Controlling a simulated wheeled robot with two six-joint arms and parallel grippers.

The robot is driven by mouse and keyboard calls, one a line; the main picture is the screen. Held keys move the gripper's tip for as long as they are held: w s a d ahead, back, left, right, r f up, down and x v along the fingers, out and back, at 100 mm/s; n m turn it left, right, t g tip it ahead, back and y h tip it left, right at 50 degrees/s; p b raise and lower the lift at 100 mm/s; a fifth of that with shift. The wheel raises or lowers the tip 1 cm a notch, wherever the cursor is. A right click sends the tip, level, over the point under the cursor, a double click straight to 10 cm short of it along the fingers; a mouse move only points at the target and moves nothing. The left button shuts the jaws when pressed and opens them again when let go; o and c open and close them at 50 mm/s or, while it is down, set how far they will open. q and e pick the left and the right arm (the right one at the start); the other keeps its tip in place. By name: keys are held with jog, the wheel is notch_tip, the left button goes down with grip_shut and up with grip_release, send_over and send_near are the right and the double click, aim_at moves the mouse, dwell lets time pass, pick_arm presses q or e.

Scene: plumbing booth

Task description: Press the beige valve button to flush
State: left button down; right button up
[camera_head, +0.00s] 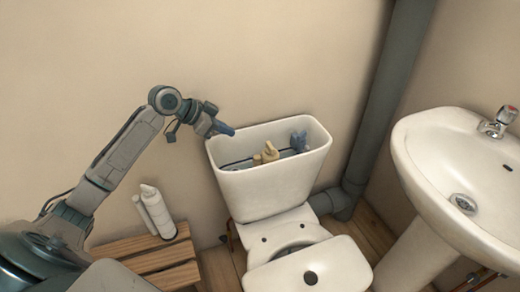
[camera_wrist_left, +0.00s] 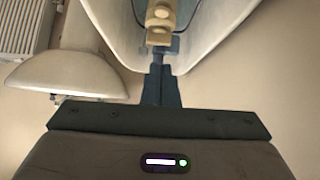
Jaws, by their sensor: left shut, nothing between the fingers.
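The beige valve button (camera_head: 268,152) stands inside the open toilet cistern (camera_head: 262,188), near its middle. It also shows in the left wrist view (camera_wrist_left: 160,18), at the top centre, beyond my fingertips. My left gripper (camera_head: 228,130) is shut and empty, above the left rear rim of the cistern, to the left of the button and apart from it. In the left wrist view its dark fingers (camera_wrist_left: 160,75) are together and point toward the button. My right gripper is not in view.
A blue-grey fitting (camera_head: 299,140) stands at the cistern's right end. A white sink (camera_head: 440,160) and a grey pipe (camera_head: 385,100) are to the right. A wooden stool (camera_head: 150,262) with white bottles (camera_head: 155,212) is at lower left.

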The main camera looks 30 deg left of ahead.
pick_arm(q)
send_near(263, 154)
jog(key=w+d, duration=0.2)
notch_tip(263, 154, down, 3)
jog(key=shift+r, duration=0.1)
jog(key=shift+d+f, duration=0.1)
jog(key=shift+f, duration=0.65)
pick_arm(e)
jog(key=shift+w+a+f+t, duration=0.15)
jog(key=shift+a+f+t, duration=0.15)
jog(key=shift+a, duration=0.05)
